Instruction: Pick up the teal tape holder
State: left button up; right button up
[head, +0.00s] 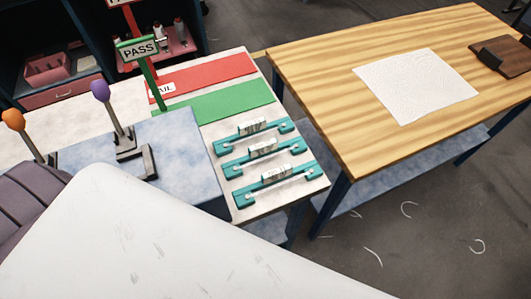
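Three teal tape holders lie in a row on the right end of the pale table: a far one (255,141), a middle one (265,165) and a near one (278,188). Each is a long teal bar with raised ends, with a pale patterned piece standing at its middle. The fine print on these pieces is too small to read. Neither of my grippers is in view, and nothing in view is touching the holders. A large smooth white surface, possibly part of my own body, covers the bottom left.
Beside the holders are a blue-grey box (185,165) with a purple-knobbed lever (101,92), a green mat (225,102), a red mat (205,76) and a PASS sign (138,48). Across a gap stands a wooden table (330,75) with a white cloth (418,85).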

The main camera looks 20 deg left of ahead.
aim_at(231, 169)
jog(key=k+l+u, duration=0.15)
jog(key=l, duration=0.25)
jog(key=k+l+u, duration=0.15)
jog(key=l, duration=0.25)
jog(key=k+l+u, duration=0.1)
jog(key=l, duration=0.25)
jog(key=k+l+u, duration=0.15)
jog(key=l, duration=0.2)
